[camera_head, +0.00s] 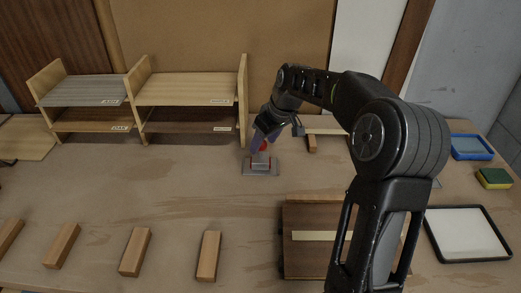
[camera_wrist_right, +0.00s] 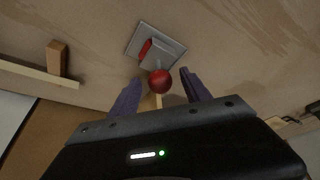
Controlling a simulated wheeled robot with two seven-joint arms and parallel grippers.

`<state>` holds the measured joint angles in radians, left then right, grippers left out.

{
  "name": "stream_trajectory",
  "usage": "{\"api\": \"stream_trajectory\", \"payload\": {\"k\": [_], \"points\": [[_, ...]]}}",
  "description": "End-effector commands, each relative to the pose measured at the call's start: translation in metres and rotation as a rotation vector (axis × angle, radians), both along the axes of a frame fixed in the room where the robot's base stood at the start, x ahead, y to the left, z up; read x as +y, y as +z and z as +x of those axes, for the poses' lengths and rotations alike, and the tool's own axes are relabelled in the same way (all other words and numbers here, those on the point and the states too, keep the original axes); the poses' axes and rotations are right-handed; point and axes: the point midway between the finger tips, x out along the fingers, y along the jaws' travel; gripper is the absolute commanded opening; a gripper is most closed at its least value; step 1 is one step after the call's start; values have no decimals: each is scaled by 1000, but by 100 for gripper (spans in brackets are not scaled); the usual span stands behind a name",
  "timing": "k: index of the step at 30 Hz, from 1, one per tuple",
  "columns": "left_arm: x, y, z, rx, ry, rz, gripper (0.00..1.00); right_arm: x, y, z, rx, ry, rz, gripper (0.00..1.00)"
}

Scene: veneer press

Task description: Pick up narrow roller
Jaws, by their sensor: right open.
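A small grey roller stand (camera_head: 261,169) with red parts sits on the table, below and just ahead of my right gripper (camera_head: 262,137). In the right wrist view the grey plate (camera_wrist_right: 136,43) carries a grey block, a red strip and a round red knob (camera_wrist_right: 160,81). I take this to be the narrow roller on its rest, but its roller part is not clear. My right gripper (camera_wrist_right: 162,80) is open, its two purple fingers on either side of the red knob in that view; contact cannot be told. My left gripper is not in view.
A labelled wooden shelf (camera_head: 185,88) stands at the back left. Several wooden blocks (camera_head: 209,255) lie along the front. A brown board with a pale strip (camera_head: 320,236), a black-rimmed tray (camera_head: 440,253), a blue tray (camera_head: 487,156) and a sponge (camera_head: 494,179) lie to the right.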

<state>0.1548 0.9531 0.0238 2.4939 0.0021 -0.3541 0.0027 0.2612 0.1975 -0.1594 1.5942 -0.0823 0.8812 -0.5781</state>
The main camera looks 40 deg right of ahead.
Motion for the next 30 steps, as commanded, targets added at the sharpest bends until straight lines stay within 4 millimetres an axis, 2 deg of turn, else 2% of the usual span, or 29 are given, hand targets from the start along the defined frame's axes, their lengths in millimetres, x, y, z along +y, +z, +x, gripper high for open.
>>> {"api": "stream_trajectory", "payload": {"k": [6, 9, 26, 30], "points": [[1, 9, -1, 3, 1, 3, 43, 0, -28, 9, 3, 0, 1, 56], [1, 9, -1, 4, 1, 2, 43, 0, -33, 11, 0, 0, -1, 56], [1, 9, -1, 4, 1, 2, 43, 0, -33, 12, -1, 0, -1, 56], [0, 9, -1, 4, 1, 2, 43, 0, -33, 12, -1, 0, -1, 45]]}}
